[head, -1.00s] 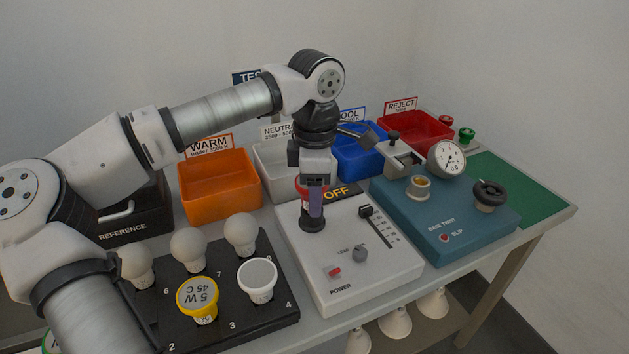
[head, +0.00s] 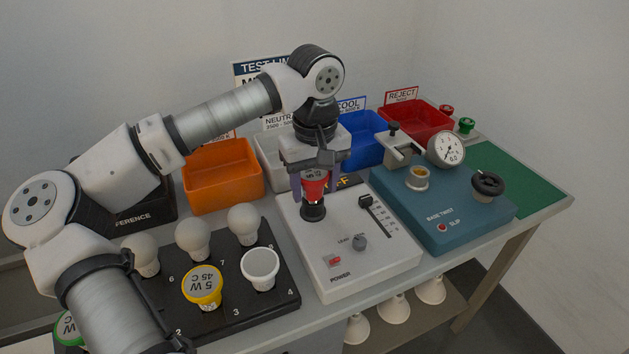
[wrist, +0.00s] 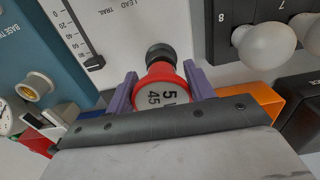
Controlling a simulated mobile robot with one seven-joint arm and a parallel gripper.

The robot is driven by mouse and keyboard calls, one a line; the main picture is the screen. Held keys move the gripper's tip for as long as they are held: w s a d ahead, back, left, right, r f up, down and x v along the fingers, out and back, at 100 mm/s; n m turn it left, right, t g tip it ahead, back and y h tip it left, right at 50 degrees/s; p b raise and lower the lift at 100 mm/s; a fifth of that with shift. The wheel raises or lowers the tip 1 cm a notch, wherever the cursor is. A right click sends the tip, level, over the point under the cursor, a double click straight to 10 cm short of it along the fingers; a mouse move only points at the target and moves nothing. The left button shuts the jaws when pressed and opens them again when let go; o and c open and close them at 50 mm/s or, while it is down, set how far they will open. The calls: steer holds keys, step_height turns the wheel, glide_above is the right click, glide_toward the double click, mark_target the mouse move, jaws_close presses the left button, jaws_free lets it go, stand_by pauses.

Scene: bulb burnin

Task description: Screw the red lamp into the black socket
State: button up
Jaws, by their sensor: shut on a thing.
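The red lamp (head: 316,188) is upright over the black socket (head: 313,212) on the white test box, its narrow end down at the socket mouth. How deep its base sits is hidden. My gripper (head: 313,187) is shut on the lamp from above, with a purple finger on each side. In the wrist view, the red rim and printed grey face of the lamp (wrist: 161,82) show between the fingers of my gripper (wrist: 160,88). The black socket (wrist: 158,53) shows just beyond the lamp, lined up with it.
The white box (head: 375,262) carries a slider, a knob and a red power switch (head: 334,261). A teal base-twist device (head: 440,228) with a dial stands to the right. A black tray (head: 275,305) of lamps stands to the left. Orange (head: 225,195), white, blue and red bins stand behind.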

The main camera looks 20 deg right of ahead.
steer(key=shift+s+d, duration=0.15)
steer(key=o, duration=0.9)
steer(key=shift+d, duration=0.15)
steer(key=shift+c, duration=0.2)
steer(key=n, duration=0.2)
steer(key=n+b, duration=0.1)
steer(key=n, duration=0.1)
steer(key=shift+w+f, duration=0.1)
steer(key=shift+w, duration=0.2)
steer(key=n, duration=0.1)
steer(key=n+b, duration=0.1)
steer(key=n, duration=0.3)
steer(key=shift+w, duration=0.25)
steer(key=n, duration=0.2)
steer(key=n+b, duration=0.1)
steer(key=n, duration=0.2)
steer(key=n+b, duration=0.1)
steer(key=n, duration=0.1)
steer(key=shift+w, duration=0.3)
steer(key=n, duration=0.4)
steer(key=n+b, duration=0.1)
steer(key=n, duration=0.2)
steer(key=shift+w, duration=0.25)
